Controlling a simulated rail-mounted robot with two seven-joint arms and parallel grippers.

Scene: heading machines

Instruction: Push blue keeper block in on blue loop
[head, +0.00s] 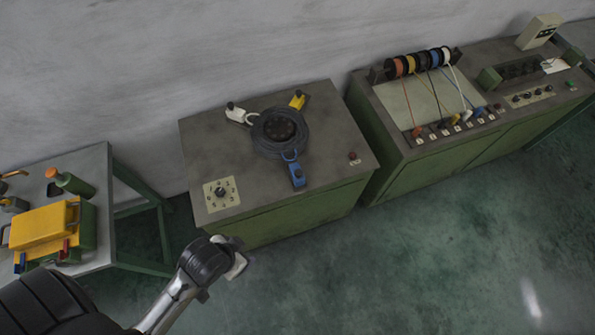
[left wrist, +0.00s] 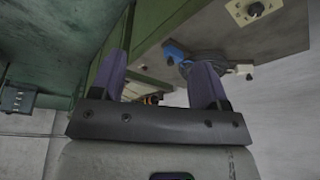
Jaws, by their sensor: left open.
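The blue keeper block (head: 297,175) sits on the middle machine's top, at the front of a dark round turntable (head: 280,132). A blue loop (head: 290,156) lies between the block and the turntable. In the left wrist view the blue block (left wrist: 173,52) shows beyond the fingers, beside the dark turntable. My left gripper (head: 238,262) is low in front of the middle machine, well apart from the block. Its two fingers (left wrist: 160,85) are spread with nothing between them. My right gripper is in neither view.
A white block (head: 236,113) and a yellow block (head: 297,100) stand around the turntable. A numbered dial (head: 220,193) is on the near left corner, a red button (head: 353,156) on the right. A bench with yellow box (head: 42,228) stands left; a spool cabinet (head: 430,95) right.

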